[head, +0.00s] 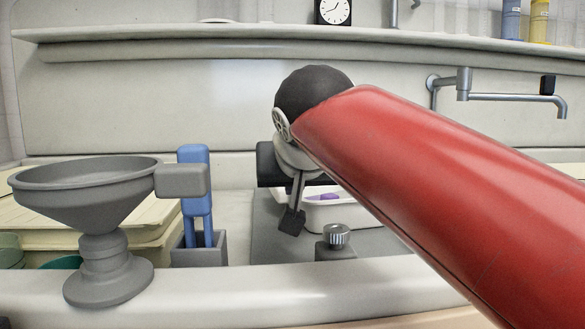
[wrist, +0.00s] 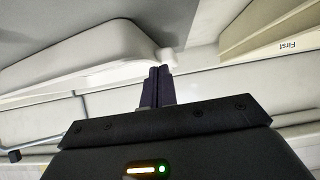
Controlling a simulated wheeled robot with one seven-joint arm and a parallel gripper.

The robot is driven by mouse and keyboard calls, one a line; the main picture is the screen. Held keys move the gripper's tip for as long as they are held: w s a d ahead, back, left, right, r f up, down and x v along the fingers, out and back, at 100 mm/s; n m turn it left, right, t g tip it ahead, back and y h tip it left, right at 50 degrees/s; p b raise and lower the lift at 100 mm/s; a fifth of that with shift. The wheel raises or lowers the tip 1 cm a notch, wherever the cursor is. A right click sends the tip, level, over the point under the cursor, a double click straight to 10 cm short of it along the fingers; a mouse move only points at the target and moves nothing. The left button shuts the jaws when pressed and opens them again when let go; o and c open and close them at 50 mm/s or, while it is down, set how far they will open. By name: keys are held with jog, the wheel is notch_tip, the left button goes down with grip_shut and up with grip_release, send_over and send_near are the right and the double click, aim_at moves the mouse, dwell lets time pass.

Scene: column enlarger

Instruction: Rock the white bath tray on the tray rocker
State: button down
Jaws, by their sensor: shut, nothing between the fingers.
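The white bath tray (head: 345,215) sits on the grey tray rocker (head: 275,240), with a purple item lying in it. My red arm hides much of the tray and rocker. In the wrist view the tray (wrist: 95,55) shows large at upper left, with a small white lip (wrist: 169,56) near my fingertips. My gripper (head: 291,222) is at the tray's left end in the head view. Its dark fingers are together and empty in the wrist view (wrist: 157,75). I cannot tell whether they touch the tray.
A metal knob (head: 337,235) stands at the rocker's front. A cream tray marked "First" (wrist: 270,35) is close on the right. A tap (head: 510,97) juts from the wall.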

jog(key=w+a+p, duration=0.1)
jog(key=w, duration=0.4)
jog(key=w+a+p, duration=0.1)
jog(key=w, duration=0.5)
jog(key=w+a+p, duration=0.1)
jog(key=w+p, duration=0.1)
jog(key=w, duration=0.4)
jog(key=shift+w+a, duration=0.1)
jog(key=shift+a, duration=0.1)
jog(key=shift+f+b, duration=0.35)
jog(key=shift+f, duration=0.55)
